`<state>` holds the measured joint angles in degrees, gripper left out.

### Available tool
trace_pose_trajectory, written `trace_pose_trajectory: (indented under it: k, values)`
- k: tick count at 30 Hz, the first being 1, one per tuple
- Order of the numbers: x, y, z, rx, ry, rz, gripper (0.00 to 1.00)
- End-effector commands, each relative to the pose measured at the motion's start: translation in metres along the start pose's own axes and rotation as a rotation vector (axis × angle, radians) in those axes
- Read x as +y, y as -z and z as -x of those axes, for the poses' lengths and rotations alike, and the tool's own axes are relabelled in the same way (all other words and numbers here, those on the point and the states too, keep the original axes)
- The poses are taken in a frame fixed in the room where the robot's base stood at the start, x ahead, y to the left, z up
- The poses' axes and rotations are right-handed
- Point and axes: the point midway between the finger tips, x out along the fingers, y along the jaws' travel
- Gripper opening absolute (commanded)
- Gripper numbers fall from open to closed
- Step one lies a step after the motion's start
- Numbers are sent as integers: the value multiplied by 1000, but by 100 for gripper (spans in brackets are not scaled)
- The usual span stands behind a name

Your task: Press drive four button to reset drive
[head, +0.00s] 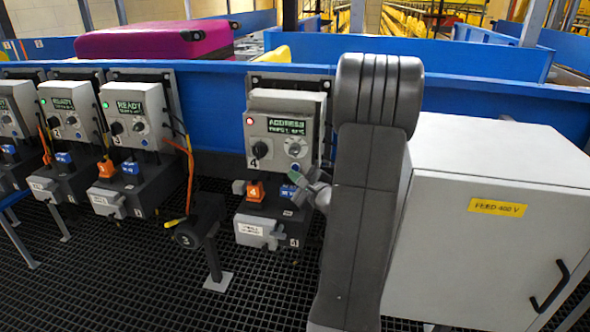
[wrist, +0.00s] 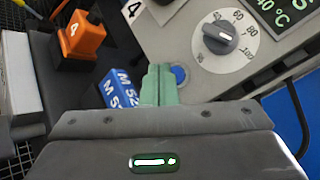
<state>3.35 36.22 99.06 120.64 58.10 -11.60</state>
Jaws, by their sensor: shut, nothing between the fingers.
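The drive four unit (head: 285,135) is a grey box marked 4. It has a lit red lamp (head: 250,121), a green-lettered display reading ADDRESS on its first line, a black knob (head: 260,149) and a grey dial (head: 295,148). In the head view, my gripper (head: 298,179) is at the box's lower edge.
Below the box are an orange plug (head: 255,192) marked 4 and a blue-labelled block (wrist: 122,90). A large grey FEED 400 V cabinet (head: 490,220) stands right. Other drive boxes with green lamps, such as drive three (head: 138,115), stand left. A magenta suitcase (head: 155,40) lies behind.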

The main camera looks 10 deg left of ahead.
Motion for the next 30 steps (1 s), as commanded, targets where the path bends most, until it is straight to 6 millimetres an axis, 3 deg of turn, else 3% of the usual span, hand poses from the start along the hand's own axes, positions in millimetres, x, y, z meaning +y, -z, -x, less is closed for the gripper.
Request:
trace_pose_trajectory:
  k: [30]
  values:
    - [-5,4,-6,0,0,0,0]
